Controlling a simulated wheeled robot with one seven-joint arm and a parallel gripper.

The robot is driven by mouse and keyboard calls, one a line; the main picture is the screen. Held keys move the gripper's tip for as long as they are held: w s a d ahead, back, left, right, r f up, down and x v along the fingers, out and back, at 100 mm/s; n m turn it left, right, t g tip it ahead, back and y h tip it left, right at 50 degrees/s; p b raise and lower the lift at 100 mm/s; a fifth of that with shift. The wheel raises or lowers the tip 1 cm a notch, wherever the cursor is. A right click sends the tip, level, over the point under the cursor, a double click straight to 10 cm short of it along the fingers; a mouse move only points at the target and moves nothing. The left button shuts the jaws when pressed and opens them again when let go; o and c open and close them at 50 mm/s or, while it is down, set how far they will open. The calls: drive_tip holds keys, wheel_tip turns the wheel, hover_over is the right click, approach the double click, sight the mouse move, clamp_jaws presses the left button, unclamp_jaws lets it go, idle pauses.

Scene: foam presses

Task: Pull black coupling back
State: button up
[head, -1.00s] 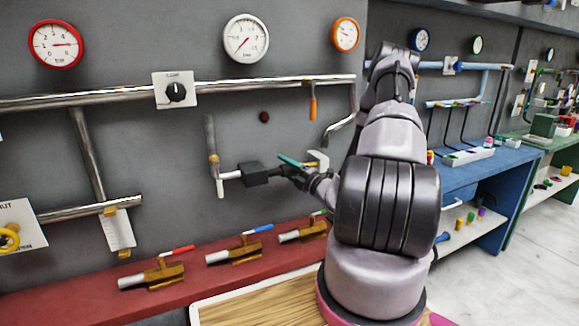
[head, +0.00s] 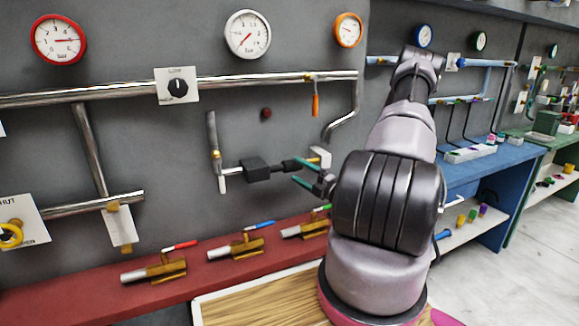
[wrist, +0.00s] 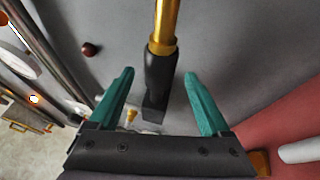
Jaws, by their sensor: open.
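The black coupling (head: 256,169) is a dark block with a narrower black sleeve on the short horizontal pipe run on the grey wall. In the wrist view it shows as a black length (wrist: 159,78) below a gold pipe (wrist: 163,25). My gripper (head: 294,169) is open, its two teal fingers at the right of the block. In the wrist view the fingertips (wrist: 159,73) stand on either side of the black length, with a gap on both sides. Nothing is gripped. How deep the coupling sits between the fingers is hard to tell.
A white-ended pipe (head: 223,176) lies left of the block. A dark red knob (head: 266,113) and an orange handle (head: 315,105) are above. Brass valves (head: 240,247) stand on the red shelf (head: 200,285) below. The wall around the block is largely bare.

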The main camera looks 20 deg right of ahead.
sight(295, 169)
drive_tip(key=v, duration=0.4)
idle(0.4)
